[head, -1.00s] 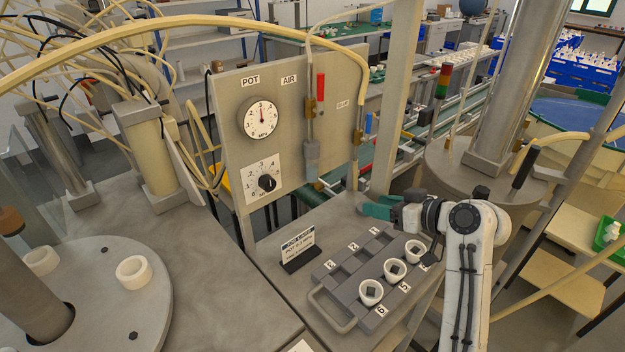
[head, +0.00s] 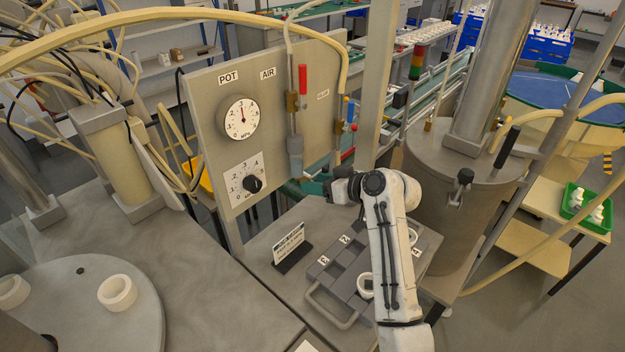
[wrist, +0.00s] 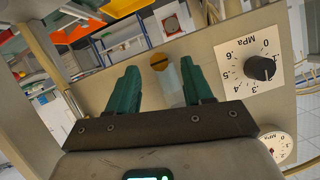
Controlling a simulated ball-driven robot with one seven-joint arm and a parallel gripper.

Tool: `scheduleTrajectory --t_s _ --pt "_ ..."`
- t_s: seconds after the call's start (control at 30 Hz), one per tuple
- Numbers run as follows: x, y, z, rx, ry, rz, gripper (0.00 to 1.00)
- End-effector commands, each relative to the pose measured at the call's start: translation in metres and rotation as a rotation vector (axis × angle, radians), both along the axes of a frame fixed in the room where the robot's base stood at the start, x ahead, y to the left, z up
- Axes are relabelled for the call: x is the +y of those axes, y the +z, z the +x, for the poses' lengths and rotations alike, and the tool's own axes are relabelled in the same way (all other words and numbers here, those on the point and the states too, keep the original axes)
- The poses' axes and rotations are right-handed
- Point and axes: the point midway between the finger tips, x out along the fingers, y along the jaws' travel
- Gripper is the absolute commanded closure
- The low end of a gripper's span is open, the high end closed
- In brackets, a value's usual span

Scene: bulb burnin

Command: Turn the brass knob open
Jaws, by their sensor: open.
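A brass-coloured round piece with a dark line across it, which looks like the brass knob (wrist: 158,62), shows in the wrist view near a clear bowl (wrist: 190,82). In that picture it lies between my two green fingertips; I cannot tell how far in front of them it is. My gripper (wrist: 159,72) is open, with nothing held. In the head view my gripper (head: 318,185) is low by the panel, partly hidden behind my wrist, below the hanging bowl (head: 295,147). The brass knob cannot be made out for certain there.
The upright panel (head: 215,95) carries a pressure gauge (head: 241,119) and a black dial knob (head: 252,184). A small sign (head: 291,247) and a grey tray (head: 325,285) stand below, partly under my arm. A metal tank (head: 455,200) stands to the right.

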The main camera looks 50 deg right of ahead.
Motion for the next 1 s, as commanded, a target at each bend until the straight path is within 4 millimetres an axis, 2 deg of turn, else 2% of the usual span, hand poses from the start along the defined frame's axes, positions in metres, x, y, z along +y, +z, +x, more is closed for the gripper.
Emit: scheduleTrajectory --t_s 0.2,0.53,1.0 --pt "0.001 -0.006 0.017 -0.001 -0.002 -0.001 0.49" --pt "0.002 -0.008 0.019 0.000 -0.001 -0.002 0.50" --pt "0.002 -0.008 0.019 0.000 -0.001 -0.001 0.95"
